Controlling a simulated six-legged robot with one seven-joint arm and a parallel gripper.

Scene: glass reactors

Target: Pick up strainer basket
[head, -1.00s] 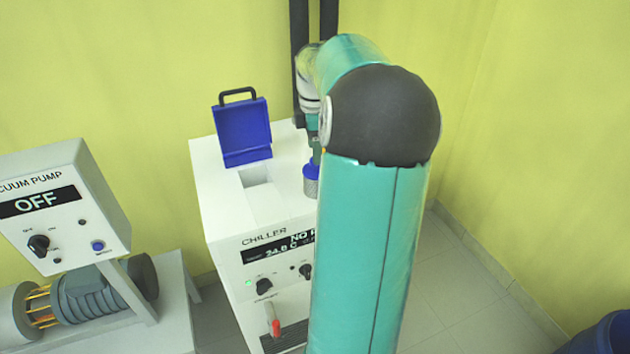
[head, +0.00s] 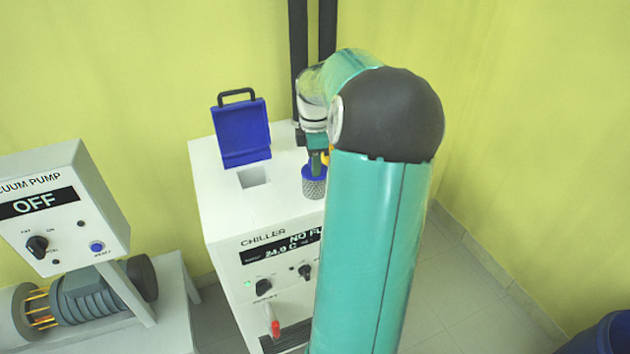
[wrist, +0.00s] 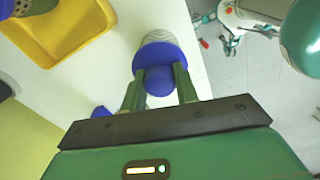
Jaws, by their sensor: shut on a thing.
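The strainer basket (head: 314,182) has a blue rim and a grey mesh body. In the head view it hangs below my gripper (head: 318,160), over or at the right part of the white chiller's top; whether it touches the top is unclear. In the wrist view my gripper (wrist: 160,88) is shut on the basket's blue knob, and the blue rim and pale mesh of the basket (wrist: 165,52) show beyond the fingertips. My arm hides part of the chiller's right side.
The chiller (head: 215,205) has a square opening (head: 253,177) with a raised blue lid (head: 242,133) behind it. A yellow tray (wrist: 60,55) shows in the wrist view. A vacuum pump (head: 75,225) stands left. Dark vertical pipes (head: 299,60) run behind my arm. A blue bin (head: 605,335) stands lower right.

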